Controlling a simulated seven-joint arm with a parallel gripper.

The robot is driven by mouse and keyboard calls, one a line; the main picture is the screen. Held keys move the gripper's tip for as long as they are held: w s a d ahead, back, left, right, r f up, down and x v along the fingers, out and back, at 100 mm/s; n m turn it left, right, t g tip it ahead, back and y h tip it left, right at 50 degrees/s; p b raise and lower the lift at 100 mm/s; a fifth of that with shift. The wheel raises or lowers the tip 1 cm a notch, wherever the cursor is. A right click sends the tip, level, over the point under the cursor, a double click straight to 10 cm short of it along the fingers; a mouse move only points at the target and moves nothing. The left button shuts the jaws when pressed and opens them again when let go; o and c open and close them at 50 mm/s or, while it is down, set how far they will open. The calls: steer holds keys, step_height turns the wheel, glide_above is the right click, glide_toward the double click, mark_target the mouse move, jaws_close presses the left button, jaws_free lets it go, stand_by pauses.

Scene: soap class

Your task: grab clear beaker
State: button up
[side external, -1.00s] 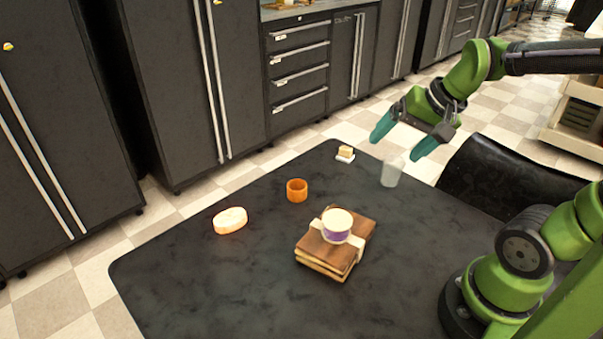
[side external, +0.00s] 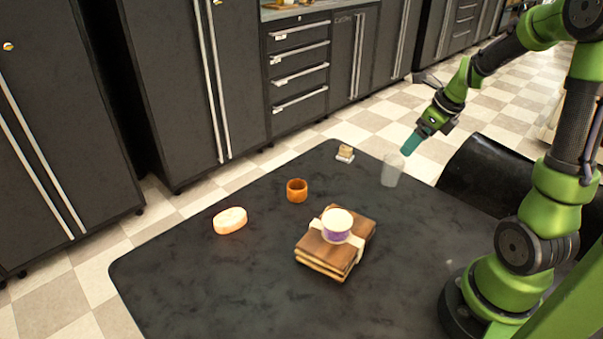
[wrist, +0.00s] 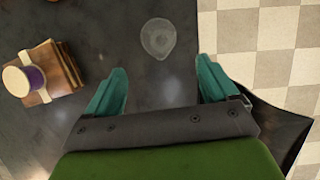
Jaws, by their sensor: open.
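The clear beaker (side external: 392,171) stands upright near the right back edge of the dark table (side external: 200,290). In the wrist view the beaker (wrist: 158,38) shows from above as a faint round outline, beyond the fingertips and between their lines. My gripper (side external: 411,144) is close above and just right of the beaker in the side view, pointing down and left. Its two teal fingers (wrist: 164,80) are spread wide in the wrist view with nothing between them. In the side view the fingers overlap, so the exact gap to the beaker is hard to tell.
A stack of wooden boards (side external: 322,257) carries a purple and cream jar (side external: 338,226). An orange cup (side external: 297,190), a pale pink soap bar (side external: 230,221) and a small soap on a dish (side external: 345,153) are on the table. A black chair (side external: 490,175) stands beside the table.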

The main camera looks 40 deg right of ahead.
mark_target(391, 167)
steer(key=x, duration=0.7)
steer(key=shift+w+x, duration=0.15)
steer(key=shift+x, duration=1.2)
steer(key=shift+w+x, duration=0.2)
steer(key=shift+x, duration=1.15)
steer(key=shift+r, duration=0.15)
steer(key=shift+c, duration=0.3)
steer(key=c, duration=1)
